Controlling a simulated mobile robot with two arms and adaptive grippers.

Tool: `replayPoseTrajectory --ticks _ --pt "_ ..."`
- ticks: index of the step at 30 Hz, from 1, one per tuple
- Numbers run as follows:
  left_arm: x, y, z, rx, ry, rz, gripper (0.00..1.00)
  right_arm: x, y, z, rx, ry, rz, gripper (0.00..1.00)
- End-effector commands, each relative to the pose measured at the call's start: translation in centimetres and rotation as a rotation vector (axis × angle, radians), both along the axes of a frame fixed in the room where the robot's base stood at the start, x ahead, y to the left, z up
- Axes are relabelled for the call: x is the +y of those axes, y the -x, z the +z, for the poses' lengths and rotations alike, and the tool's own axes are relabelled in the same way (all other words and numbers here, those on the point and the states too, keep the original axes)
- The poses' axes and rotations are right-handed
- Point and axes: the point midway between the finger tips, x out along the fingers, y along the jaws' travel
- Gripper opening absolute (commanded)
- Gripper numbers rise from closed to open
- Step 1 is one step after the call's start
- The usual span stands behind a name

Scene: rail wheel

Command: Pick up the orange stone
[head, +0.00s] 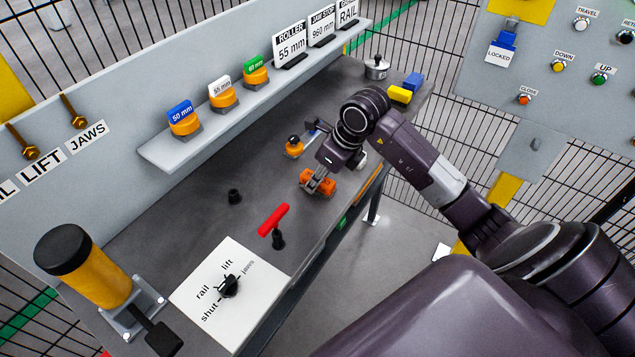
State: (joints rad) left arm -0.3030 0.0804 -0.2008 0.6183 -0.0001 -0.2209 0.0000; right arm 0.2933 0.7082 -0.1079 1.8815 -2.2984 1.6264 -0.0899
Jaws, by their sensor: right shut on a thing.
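The orange stone (327,184) is a small orange block low over or on the grey bench top, near its front edge. My right gripper (319,184) reaches down to it from above and is shut on it. The grey fingers cover part of the stone, and I cannot tell whether it touches the bench. My left gripper is not in view.
A black-and-orange knob (294,148) stands just behind the gripper. A red-handled lever (273,219) and a selector plate (205,292) lie nearer. Yellow (400,95) and blue (414,80) blocks sit at the far end. A shelf (160,152) holds labelled rollers.

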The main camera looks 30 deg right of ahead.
Motion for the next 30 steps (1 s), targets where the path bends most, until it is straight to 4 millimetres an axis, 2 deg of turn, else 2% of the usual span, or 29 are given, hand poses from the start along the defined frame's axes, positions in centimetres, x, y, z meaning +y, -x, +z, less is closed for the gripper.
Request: replayPoseTrajectory --ticks 7,11,14,24,30 --pt "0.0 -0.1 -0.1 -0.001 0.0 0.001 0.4 0.0 -0.1 0.6 -0.003 0.001 0.0 0.0" --pt "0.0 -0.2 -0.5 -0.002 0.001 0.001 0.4 -0.1 -0.2 1.8 -0.006 0.001 0.001 0.0" --pt "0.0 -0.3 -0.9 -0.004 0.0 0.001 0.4 -0.1 -0.2 3.5 -0.008 0.004 0.0 0.0" --pt "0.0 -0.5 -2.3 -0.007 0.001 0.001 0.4 -0.1 -0.2 12.3 -0.009 0.003 0.0 0.0" --pt "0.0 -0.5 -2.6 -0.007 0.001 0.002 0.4 0.0 -0.2 16.3 -0.007 0.0 -0.001 0.0"
